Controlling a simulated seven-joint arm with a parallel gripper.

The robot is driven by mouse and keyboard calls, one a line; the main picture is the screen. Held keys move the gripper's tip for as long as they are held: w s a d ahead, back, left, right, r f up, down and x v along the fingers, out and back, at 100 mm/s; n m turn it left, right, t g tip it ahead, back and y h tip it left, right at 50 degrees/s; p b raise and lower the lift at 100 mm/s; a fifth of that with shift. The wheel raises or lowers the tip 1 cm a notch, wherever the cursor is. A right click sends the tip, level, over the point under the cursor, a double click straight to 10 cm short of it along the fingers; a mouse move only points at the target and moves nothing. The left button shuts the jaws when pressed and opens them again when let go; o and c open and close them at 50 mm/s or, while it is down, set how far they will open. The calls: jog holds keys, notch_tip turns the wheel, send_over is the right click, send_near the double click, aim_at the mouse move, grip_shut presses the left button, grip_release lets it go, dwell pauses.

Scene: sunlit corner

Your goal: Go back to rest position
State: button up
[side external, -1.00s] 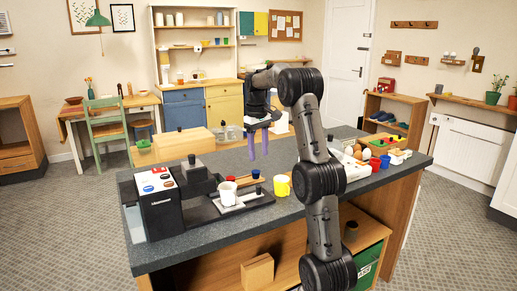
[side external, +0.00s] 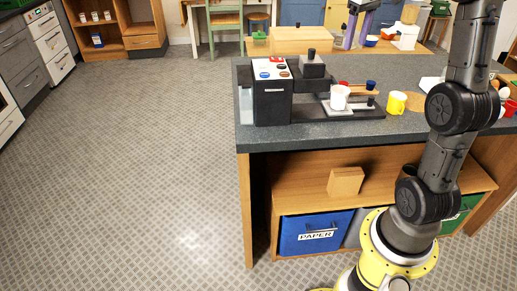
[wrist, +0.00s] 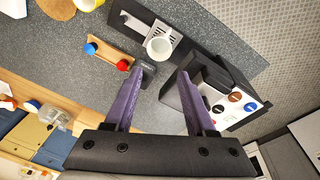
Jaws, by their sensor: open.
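My gripper (side external: 357,42) is raised above the back of the dark counter (side external: 310,136), with its purple fingers pointing down. In the wrist view (wrist: 163,74) the fingers are apart with nothing between them. A white cup (side external: 340,99) stands on the plate of the black coffee machine (side external: 272,98), clear of the fingers. The wrist view also shows the cup (wrist: 160,47) and the machine (wrist: 225,100). The upper part of my arm and wrist is cut off by the top of the side view.
A yellow mug (side external: 397,103) stands right of the machine. A wooden strip (wrist: 108,54) with a red and a blue knob lies near the cup. Blue and green bins are below; floor at left is clear.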

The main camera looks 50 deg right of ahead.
jog(key=s+a+r+n+t, duration=0.1)
jog(key=s+a+n+t, duration=0.15)
jog(key=a, duration=0.85)
jog(key=s+a+r+n+t, duration=0.1)
jog(key=s+a+n, duration=0.15)
jog(key=a, duration=0.85)
jog(key=s+a+f+m+t+y, duration=0.1)
jog(key=s+a+f, duration=0.5)
jog(key=s+f, duration=0.3)
jog(key=shift+a+f+y, duration=0.2)
jog(key=shift+f+y, duration=0.1)
jog(key=shift+f, duration=0.25)
